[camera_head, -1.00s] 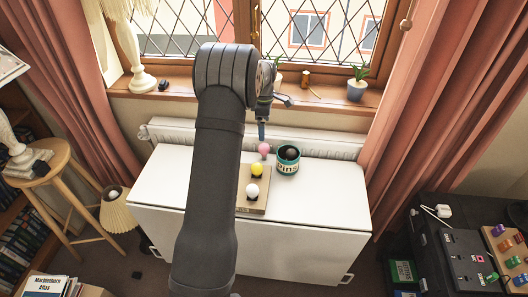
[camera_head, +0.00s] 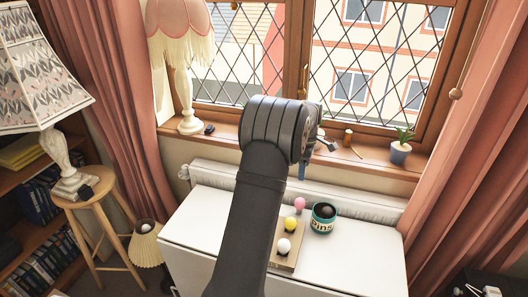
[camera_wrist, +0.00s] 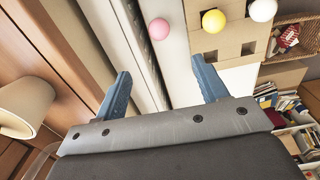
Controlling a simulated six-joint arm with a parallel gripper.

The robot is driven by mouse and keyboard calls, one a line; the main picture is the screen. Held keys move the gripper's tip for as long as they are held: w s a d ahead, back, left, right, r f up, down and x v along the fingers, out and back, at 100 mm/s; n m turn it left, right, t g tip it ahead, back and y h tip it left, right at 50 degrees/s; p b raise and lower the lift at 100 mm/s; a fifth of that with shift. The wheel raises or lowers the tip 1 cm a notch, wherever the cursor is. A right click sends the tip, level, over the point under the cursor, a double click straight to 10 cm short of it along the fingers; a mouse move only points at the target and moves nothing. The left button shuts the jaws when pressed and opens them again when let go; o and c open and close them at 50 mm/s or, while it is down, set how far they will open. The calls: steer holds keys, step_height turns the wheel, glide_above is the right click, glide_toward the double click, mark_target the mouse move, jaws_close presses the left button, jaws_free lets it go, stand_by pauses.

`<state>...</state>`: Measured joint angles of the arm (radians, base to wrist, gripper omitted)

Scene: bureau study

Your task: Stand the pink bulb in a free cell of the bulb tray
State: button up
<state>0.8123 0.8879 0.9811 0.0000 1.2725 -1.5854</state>
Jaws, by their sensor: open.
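The pink bulb (camera_head: 299,204) is at the far end of the bulb tray (camera_head: 291,263), by the back of the white table. In the wrist view the pink bulb (camera_wrist: 159,29) shows just off the tray's end; what it rests on is unclear. The tan tray carries a yellow bulb (camera_head: 290,223) and a white bulb (camera_head: 284,245) in a row; these also show in the wrist view. My gripper (camera_wrist: 160,70) is open and empty, its blue fingers wide apart. In the head view it hangs above and behind the pink bulb, partly hidden by my arm.
A teal tin (camera_head: 322,220) with something dark in it stands right of the tray. The white table (camera_head: 365,240) is clear to the right. Behind it are a radiator (camera_head: 370,204) and a windowsill with a potted plant (camera_head: 402,148) and a lamp (camera_head: 184,90).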

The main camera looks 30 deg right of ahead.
steer(key=f+m, duration=0.2)
steer(key=m, duration=1.6)
glide_above(300, 199)
step_height(300, 199, down, 4)
steer(key=shift+f, duration=5.45)
steer(key=c, duration=0.9)
steer(key=shift+r, duration=5)
